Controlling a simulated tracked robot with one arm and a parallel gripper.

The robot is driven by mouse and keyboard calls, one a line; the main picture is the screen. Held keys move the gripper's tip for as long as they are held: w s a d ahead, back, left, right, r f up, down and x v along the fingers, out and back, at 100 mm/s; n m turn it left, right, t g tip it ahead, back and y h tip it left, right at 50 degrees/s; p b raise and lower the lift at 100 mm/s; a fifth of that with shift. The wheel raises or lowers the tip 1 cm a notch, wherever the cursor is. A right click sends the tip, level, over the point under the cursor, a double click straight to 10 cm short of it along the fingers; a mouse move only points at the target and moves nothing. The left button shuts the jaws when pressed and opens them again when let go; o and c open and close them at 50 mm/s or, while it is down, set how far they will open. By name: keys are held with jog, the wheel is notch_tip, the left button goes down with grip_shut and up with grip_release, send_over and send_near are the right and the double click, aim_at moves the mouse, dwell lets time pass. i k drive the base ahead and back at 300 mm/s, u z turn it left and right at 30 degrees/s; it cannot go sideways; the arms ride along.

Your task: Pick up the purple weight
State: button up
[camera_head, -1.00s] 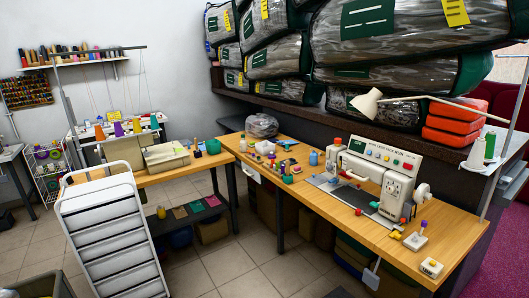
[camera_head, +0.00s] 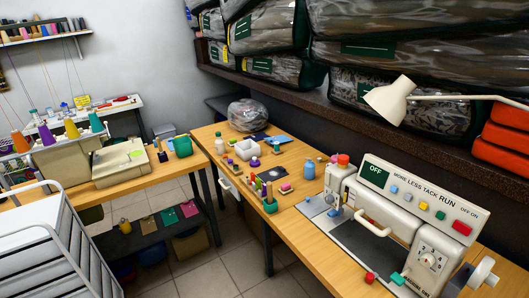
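A small purple piece (camera_head: 255,162) stands on the wooden table among other small items, left of the sewing machine. It may be the purple weight, but it is too small to tell for sure. A larger purple thread cone (camera_head: 46,135) stands on the machine at the left. My gripper does not show in the view, so whether it is open or shut cannot be seen.
The white sewing machine (camera_head: 395,220) fills the right of the wooden table (camera_head: 308,258). A white lamp (camera_head: 390,101) leans over it. A white rack (camera_head: 50,250) stands at lower left. Bagged comforters (camera_head: 270,28) fill the shelf above. Tiled floor (camera_head: 205,275) is clear between.

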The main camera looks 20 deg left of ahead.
aim_at(253, 162)
jog(key=z, duration=0.1)
jog(key=i, duration=0.75)
jog(key=u, duration=1.3)
jog(key=i, duration=3)
jog(key=z, duration=0.9)
